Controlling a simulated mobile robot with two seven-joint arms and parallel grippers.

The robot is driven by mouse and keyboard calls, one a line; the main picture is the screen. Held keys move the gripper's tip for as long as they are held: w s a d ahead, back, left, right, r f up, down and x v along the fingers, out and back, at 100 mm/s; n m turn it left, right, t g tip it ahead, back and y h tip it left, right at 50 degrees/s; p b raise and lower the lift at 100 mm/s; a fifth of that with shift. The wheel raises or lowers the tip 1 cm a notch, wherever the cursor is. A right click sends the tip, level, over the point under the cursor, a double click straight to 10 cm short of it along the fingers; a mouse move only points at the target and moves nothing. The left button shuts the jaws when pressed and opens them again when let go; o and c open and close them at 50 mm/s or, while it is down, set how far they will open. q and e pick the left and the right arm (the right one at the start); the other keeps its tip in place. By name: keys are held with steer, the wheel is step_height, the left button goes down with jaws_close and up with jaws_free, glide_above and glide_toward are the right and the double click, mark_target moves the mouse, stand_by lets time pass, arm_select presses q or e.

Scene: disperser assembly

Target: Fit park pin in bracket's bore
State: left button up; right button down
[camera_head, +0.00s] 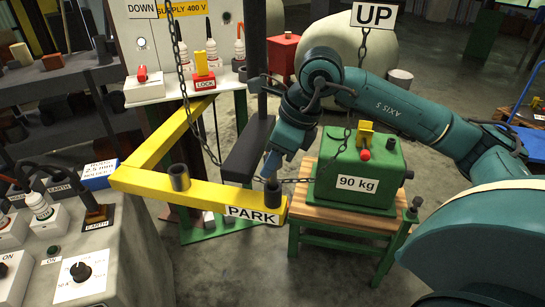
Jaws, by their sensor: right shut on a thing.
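The yellow bracket (141,182) reaches out at the centre left and carries a PARK label at its right end. A dark upright sleeve with the bore (272,190) stands at that end. My right gripper (271,166) is directly above this sleeve, pointing down, its fingers shut on the park pin. The pin is mostly hidden by the fingers, so I cannot tell whether its tip is inside the bore or just above it. A second dark sleeve (179,177) stands farther left on the bracket. My left gripper is out of view.
A green 90 kg block (364,169) stands on a wooden-topped green stand (340,218) to the right. Chains (199,118) hang close to the gripper. A black beam (248,150) lies behind it. A control console (85,260) fills the lower left.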

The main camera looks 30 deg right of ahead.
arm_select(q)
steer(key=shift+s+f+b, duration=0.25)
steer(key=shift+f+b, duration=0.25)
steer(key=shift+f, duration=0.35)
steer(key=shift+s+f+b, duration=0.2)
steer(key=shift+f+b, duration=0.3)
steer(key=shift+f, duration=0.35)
arm_select(e)
steer(key=shift+f, duration=1.2)
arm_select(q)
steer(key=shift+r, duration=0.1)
arm_select(e)
steer(key=c, duration=1)
jaws_free()
arm_select(q)
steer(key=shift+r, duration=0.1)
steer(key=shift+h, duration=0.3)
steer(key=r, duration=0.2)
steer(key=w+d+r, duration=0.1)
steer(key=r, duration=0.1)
steer(key=shift+p, duration=0.35)
arm_select(e)
steer(key=v, duration=1.3)
steer(key=shift+s+d+r, duration=0.1)
steer(key=shift+r, duration=0.05)
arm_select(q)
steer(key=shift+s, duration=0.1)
